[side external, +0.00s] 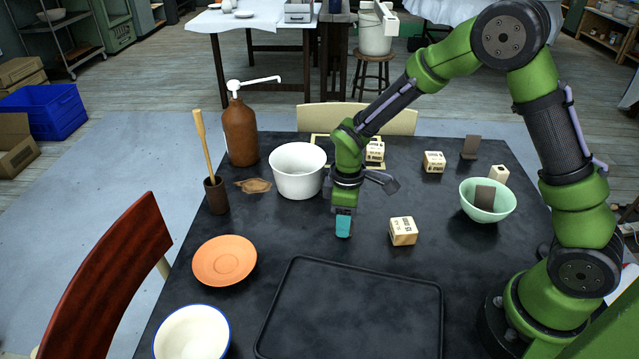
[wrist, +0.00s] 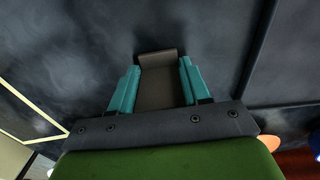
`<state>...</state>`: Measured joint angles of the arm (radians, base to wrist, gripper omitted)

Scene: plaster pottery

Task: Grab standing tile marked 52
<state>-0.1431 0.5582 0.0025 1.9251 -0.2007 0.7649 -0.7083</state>
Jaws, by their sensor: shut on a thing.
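My gripper (side external: 343,226) points down near the middle of the dark table, left of a wooden block. In the wrist view its teal fingers (wrist: 158,88) are closed on either side of a dark brown tile (wrist: 158,75). No number can be read on this tile, and in the side view the finger hides it. Another dark tile (side external: 470,147) stands upright at the back right of the table. A third dark tile (side external: 485,197) leans inside a pale green bowl (side external: 480,213). No marks are legible on these either.
Wooden blocks (side external: 403,231) lie around the gripper and behind it. A white pot (side external: 297,172) stands close on the left. A black tray (side external: 350,310) lies empty in front. An orange plate (side external: 224,260) and a white bowl (side external: 192,333) are at front left.

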